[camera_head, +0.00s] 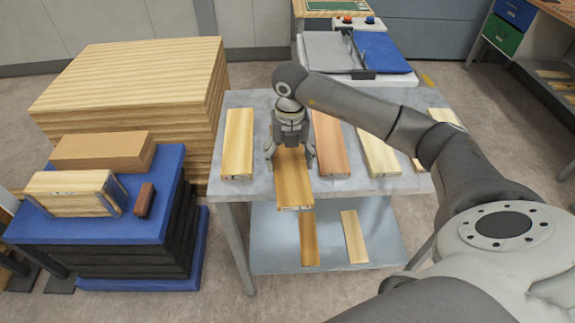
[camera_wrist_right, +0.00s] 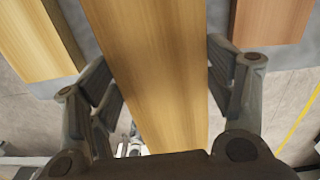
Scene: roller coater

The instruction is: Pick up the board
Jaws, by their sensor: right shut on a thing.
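The board (camera_head: 293,185) is a light yellow-brown wooden plank in the row on the grey table (camera_head: 232,190). Its near end sticks out past the table's front edge. My right gripper (camera_head: 291,158) is over the board from above, with a finger at each long side, shut on it. In the right wrist view the board (camera_wrist_right: 150,60) runs between the two fingers (camera_wrist_right: 160,95). Whether the board is lifted clear of the tabletop is hard to tell. My left gripper is not in view.
Other planks lie close on both sides, a yellow one (camera_head: 238,143) at left and a reddish one (camera_head: 330,143) at right. Two boards (camera_head: 309,240) lie on the lower shelf (camera_head: 275,250). A blue-topped stack (camera_head: 90,228) and a large wood pile (camera_head: 130,75) stand at left.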

